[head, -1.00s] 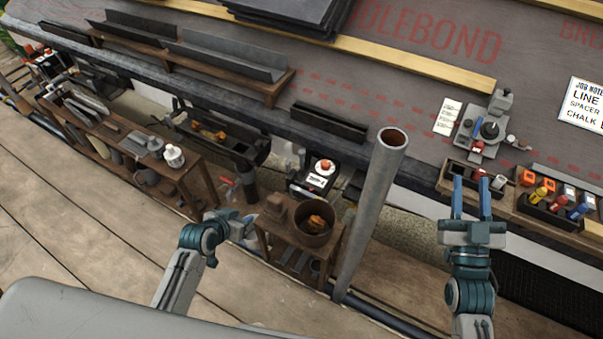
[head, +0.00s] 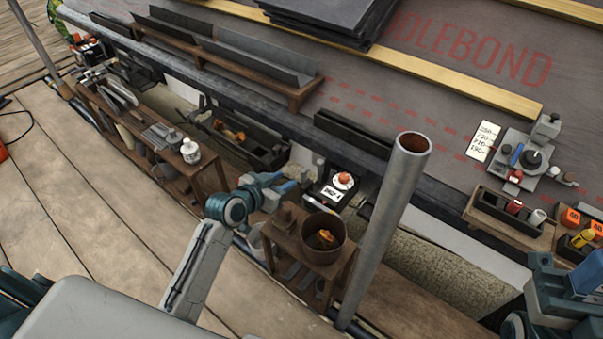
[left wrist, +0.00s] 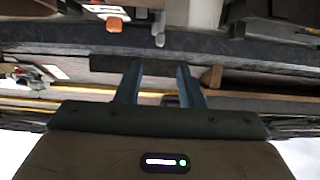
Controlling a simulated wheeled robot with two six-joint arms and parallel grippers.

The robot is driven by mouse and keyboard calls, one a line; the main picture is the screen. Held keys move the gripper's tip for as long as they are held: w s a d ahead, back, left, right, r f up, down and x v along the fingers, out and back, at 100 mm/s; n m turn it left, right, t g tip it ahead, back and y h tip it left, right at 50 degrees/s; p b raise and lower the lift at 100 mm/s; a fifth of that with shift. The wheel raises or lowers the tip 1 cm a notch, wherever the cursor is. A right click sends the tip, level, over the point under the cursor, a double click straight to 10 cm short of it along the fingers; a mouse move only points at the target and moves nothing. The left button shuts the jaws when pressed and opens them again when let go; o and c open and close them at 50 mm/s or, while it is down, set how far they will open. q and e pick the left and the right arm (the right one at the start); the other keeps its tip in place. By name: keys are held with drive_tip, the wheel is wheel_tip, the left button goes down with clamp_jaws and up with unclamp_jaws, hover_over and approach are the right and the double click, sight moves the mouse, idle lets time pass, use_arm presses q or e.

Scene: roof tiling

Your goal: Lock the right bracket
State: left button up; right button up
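I cannot tell for sure which part is the right bracket. A dark unit with a white label and an orange-red knob (head: 343,180) sits below the roof edge in the head view. My left gripper (head: 287,180) is just left of it, reaching toward the roof edge over the small wooden stand. In the left wrist view its two fingers (left wrist: 159,70) are apart with nothing seen between them. Its tips are hard to make out in the head view. My right arm (head: 560,295) shows only in part at the lower right; its fingertips are not seen.
A grey upright pipe (head: 385,235) stands right of the left arm. A wooden stand (head: 285,250) with a brown pot (head: 321,238) is below the left gripper. A bench with tools (head: 150,135) lies left. The roof edge (head: 240,110) runs across behind. Plank floor at lower left is clear.

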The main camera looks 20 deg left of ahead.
sight(303, 171)
use_arm(q)
drive_tip(key=b+x, duration=0.2)
drive_tip(key=x, duration=0.7)
clamp_jaws()
